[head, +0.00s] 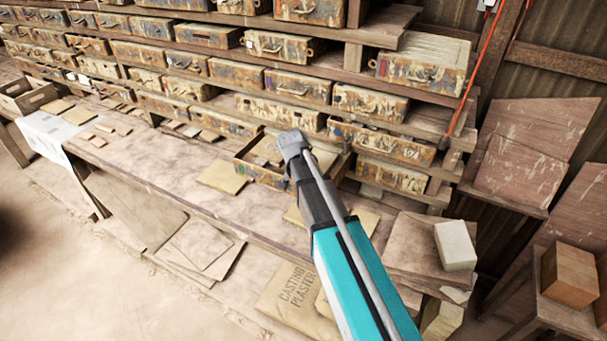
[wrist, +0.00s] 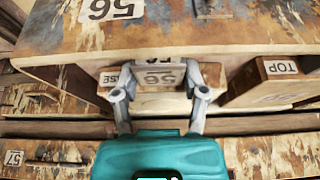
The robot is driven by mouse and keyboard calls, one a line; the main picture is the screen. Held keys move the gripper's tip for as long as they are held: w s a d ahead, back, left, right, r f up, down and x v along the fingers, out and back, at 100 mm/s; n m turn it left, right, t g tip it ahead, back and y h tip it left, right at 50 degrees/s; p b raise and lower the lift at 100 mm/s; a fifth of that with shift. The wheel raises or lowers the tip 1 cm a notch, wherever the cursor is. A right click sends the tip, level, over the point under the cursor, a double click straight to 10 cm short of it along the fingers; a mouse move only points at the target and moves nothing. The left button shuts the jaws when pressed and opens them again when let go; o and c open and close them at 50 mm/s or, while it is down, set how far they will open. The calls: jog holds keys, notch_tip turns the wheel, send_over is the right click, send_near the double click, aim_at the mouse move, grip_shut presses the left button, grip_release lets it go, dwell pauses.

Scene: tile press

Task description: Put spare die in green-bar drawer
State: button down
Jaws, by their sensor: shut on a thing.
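In the wrist view my gripper (wrist: 158,78) is shut on a pale plaster-like block (wrist: 152,102), with one finger on each side. The block's near face carries a label (wrist: 155,78) reading 56, with letters partly hidden beside it. It sits at an open drawer (wrist: 230,52), whose stained wooden front bears a large 56 label; I cannot tell whether the block rests on anything. In the head view my arm reaches over a pulled-out drawer (head: 262,178), and the gripper is hidden behind it.
A second block (wrist: 280,68) labelled TOP lies right of the held one. Another drawer front (wrist: 40,157) labelled 57 shows at lower left. Stained drawers (head: 265,48) fill the shelves above the bench (head: 150,160). A white block (head: 455,245) stands at the right.

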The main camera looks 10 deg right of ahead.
jog(key=shift+f, duration=0.2)
jog(key=shift+c, duration=0.2)
grip_release()
jog(key=shift+r, duration=0.2)
